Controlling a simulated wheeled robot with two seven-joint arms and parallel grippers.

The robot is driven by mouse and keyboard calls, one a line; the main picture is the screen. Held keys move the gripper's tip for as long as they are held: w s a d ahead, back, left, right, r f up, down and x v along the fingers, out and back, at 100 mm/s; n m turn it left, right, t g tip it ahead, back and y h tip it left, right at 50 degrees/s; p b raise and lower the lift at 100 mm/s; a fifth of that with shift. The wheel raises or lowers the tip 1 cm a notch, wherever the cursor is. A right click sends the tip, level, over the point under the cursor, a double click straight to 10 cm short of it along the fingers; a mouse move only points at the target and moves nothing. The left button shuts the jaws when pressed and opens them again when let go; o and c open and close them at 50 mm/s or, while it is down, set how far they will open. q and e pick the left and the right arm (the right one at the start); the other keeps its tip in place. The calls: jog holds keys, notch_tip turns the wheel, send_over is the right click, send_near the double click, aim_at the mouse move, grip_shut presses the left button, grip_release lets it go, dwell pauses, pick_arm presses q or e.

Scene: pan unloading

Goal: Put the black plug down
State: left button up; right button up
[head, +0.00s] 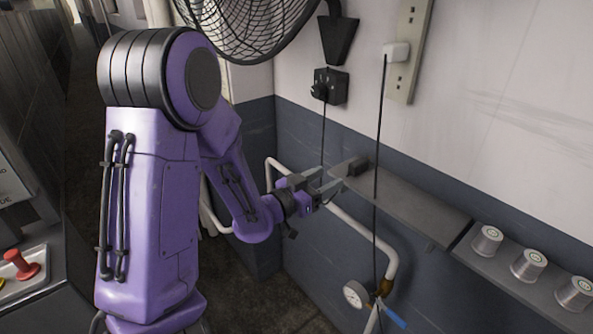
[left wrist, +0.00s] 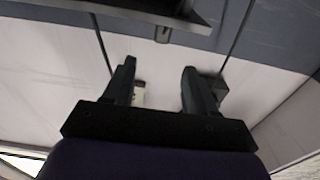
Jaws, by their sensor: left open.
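A black plug (head: 319,91) appears seated in the black wall box (head: 334,86) under the fan, and a thin black cord hangs down from it. My left gripper (head: 326,181) is open, with nothing visible between its fingers, well below the plug and beside the left end of the grey shelf (head: 410,206). A small dark block (head: 358,166) rests on that shelf end, close to the fingertips; I cannot tell what it is. In the left wrist view the two fingers (left wrist: 160,82) are spread apart. My right gripper is out of view.
A white plug (head: 397,51) sits in the wall strip (head: 414,35); its black cord hangs in front of the shelf. Several metal spools (head: 529,265) stand at the shelf's right. White pipes and a pressure gauge (head: 356,294) are below. The fan (head: 248,22) is above.

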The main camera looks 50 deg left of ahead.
pick_arm(q)
jog(key=s+d+f+n+g+y, duration=0.1)
jog(key=s+d+f+n+g, duration=0.2)
jog(key=f, duration=0.7)
jog(key=s+f+g+y, duration=0.1)
jog(key=s+f+g, duration=0.25)
jog(key=f, duration=0.55)
jog(key=s+d+f+n+g+y, duration=0.1)
jog(key=s+d+f+n+g, duration=0.3)
jog(key=f, duration=0.6)
jog(key=s+f+g, duration=0.2)
jog(key=s+f, duration=0.2)
jog(key=s, duration=0.4)
jog(key=s+d+f+g+y, duration=0.1)
jog(key=s+f, duration=0.3)
jog(key=s, duration=0.4)
jog(key=shift+s+f+n+g+y, duration=0.2)
jog(key=shift+s+n+g+y, duration=0.15)
jog(key=shift+g, duration=0.5)
